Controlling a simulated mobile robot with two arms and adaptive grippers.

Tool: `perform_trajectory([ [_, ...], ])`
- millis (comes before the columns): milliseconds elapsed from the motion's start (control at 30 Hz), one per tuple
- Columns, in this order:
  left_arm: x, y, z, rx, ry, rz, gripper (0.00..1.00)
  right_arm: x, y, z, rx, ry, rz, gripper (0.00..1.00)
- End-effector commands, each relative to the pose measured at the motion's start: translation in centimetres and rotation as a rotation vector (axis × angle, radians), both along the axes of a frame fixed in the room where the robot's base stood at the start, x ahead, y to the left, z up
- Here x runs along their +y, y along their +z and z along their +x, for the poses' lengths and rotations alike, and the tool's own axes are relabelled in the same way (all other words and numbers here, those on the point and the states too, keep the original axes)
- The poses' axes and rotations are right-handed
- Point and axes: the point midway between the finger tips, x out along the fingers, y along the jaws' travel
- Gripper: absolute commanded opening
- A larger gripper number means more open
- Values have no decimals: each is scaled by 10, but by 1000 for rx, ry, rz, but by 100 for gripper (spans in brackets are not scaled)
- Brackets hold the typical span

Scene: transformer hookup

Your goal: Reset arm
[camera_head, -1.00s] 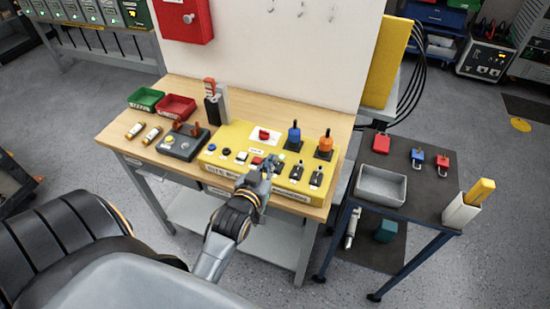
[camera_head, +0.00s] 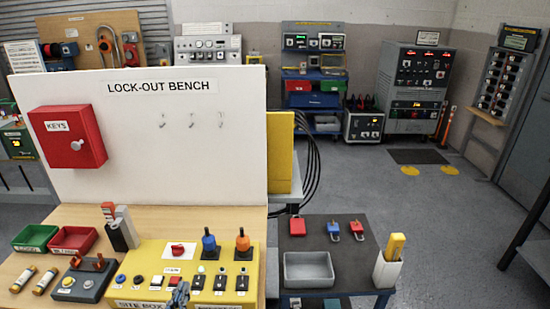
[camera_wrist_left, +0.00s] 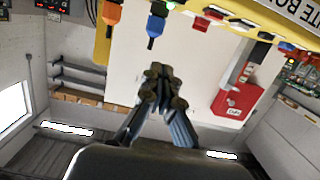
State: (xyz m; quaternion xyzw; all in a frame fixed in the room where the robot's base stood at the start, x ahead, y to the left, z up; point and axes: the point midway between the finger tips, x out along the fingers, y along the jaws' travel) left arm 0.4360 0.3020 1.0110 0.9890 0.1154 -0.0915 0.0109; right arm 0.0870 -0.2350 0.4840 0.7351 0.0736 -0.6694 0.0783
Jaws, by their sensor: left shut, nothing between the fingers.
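My left gripper (camera_head: 179,294) shows at the bottom edge of the head view, in front of the yellow site box (camera_head: 150,262). In the left wrist view its fingers (camera_wrist_left: 160,75) are closed together with nothing between them. The site box carries a red switch (camera_head: 178,250), a blue-handled plug (camera_head: 209,243), an orange-handled plug (camera_head: 243,242) and several buttons and toggles. The blue plug (camera_wrist_left: 156,24) and orange plug (camera_wrist_left: 111,14) also show in the wrist view, past the fingertips. I cannot tell whether the gripper touches the box. My right gripper is not in view.
The bench holds a green bin (camera_head: 35,238), a red bin (camera_head: 73,240), and a grey box with buttons (camera_head: 82,286). A white board with a red key cabinet (camera_head: 69,136) stands behind. A side cart at right holds a grey tray (camera_head: 309,269) and padlocks (camera_head: 334,231).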

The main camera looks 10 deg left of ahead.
Motion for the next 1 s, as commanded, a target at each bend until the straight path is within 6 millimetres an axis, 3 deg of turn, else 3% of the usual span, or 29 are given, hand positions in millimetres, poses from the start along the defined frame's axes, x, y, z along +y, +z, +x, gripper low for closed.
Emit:
perform_trajectory([
  [133,-10,-11,-3,80,-29,-12,0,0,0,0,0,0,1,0],
  [267,-33,-38,-18,279,-96,-32,0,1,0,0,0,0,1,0],
  [500,-74,-82,-79,683,-226,-39,0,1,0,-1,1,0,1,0],
  [867,-96,-102,-165,1075,-342,-2,0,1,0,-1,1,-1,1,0],
  [1000,-98,-140,-160,1104,-344,-5,0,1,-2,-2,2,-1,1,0],
])
